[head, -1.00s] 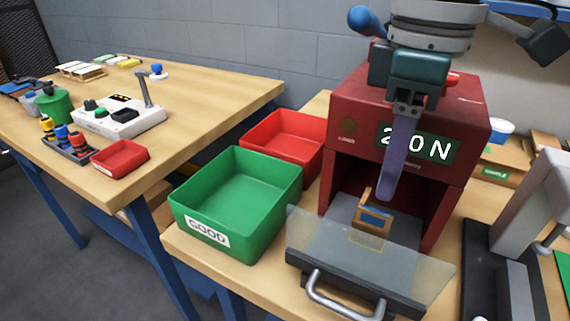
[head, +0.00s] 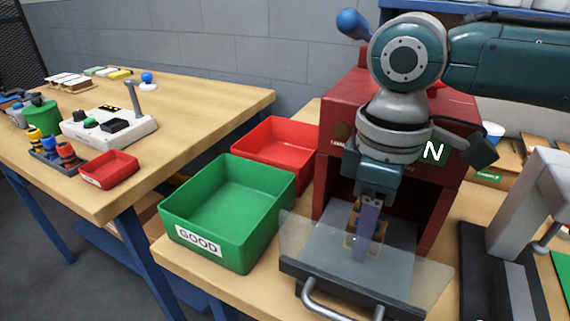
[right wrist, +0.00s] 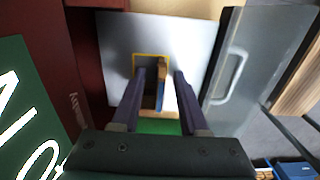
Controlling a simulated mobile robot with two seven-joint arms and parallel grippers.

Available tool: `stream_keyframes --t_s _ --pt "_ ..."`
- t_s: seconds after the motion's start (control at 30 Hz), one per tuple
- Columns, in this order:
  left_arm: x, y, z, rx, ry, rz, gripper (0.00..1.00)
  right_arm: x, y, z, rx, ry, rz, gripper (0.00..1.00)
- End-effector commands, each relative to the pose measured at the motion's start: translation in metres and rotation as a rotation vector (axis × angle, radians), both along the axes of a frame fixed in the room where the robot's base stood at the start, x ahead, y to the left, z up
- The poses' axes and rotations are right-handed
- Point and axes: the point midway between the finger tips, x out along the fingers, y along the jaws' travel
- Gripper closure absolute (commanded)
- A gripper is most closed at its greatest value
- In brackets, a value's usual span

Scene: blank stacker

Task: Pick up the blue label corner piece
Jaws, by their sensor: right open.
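The corner piece (head: 353,215) is light brown wood and stands on the grey plate of the red press. My right gripper's finger covers part of it in the head view. In the right wrist view the corner piece (right wrist: 161,75) shows a blue strip on its side and stands by a yellow square outline. My right gripper (head: 362,250) points down in front of the press opening. In the right wrist view my right gripper (right wrist: 159,72) is open, its fingers on either side of the piece, with gaps showing. My left gripper is not in view.
The red press (head: 335,125) rises close behind and beside my gripper. A clear guard with a metal handle (head: 335,308) is at the front. A green GOOD bin (head: 215,258) and a red bin (head: 262,150) stand left. A grey stand (head: 520,205) is at right.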

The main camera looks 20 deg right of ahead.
Motion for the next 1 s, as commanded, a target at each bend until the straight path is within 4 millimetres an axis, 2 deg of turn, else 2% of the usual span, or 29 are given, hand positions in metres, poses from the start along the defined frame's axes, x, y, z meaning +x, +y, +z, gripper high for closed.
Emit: stream_keyframes --t_s 0.07,0.4,1.0 --pt "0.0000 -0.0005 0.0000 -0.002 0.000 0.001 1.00 0.0000 0.0001 0.0002 0.000 0.000 0.000 0.62" --pt "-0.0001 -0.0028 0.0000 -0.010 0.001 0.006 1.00 -0.0001 0.0001 0.0004 0.000 0.000 0.000 1.00" --pt "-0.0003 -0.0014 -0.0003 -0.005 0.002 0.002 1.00 0.0000 0.0000 0.0007 0.000 0.000 0.000 1.00"
